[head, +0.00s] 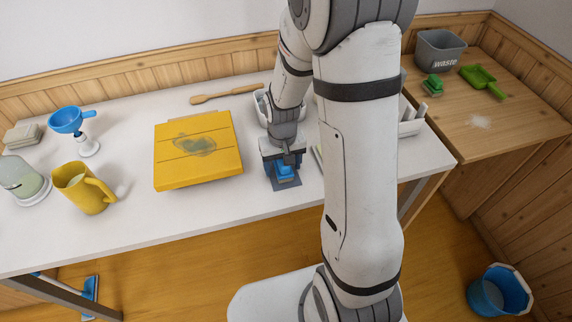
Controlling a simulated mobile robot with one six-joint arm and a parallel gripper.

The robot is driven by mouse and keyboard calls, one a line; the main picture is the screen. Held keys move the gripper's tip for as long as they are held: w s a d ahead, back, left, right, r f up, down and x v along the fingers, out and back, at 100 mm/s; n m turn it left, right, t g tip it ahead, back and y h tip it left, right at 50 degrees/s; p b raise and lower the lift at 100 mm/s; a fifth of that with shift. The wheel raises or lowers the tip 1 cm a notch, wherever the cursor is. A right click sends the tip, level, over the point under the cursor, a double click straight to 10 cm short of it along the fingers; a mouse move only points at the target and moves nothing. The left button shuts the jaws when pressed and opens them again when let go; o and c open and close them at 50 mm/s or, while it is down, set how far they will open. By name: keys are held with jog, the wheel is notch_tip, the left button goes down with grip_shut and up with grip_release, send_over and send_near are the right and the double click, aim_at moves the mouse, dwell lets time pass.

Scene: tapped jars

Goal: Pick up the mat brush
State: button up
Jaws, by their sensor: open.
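My gripper (283,153) points down over the right part of the white table, with its jaws open. A small blue object (287,170), which looks like the mat brush, stands right under and between the jaws on a dark blue base or pad (287,184). The gripper hides its top, and I cannot tell whether the jaws touch it. A yellow mat or board (198,172) with a grey-green stain lies to the left of the gripper.
On the white table (125,220) are a yellow jug (82,188), a blue funnel (66,120), a tapped jar (20,181) and a wooden spatula (225,94). A green brush (432,87), green dustpan (480,77) and grey waste bin (440,50) stand on the wooden side table. A blue bucket (497,292) is on the floor.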

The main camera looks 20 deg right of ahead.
jog(key=shift+c, duration=0.4)
jog(key=c, duration=1)
notch_tip(320, 180, up, 10)
jog(key=shift+r, duration=0.1)
jog(key=o, duration=0.5)
jog(key=c, duration=0.3)
jog(key=shift+c, duration=0.5)
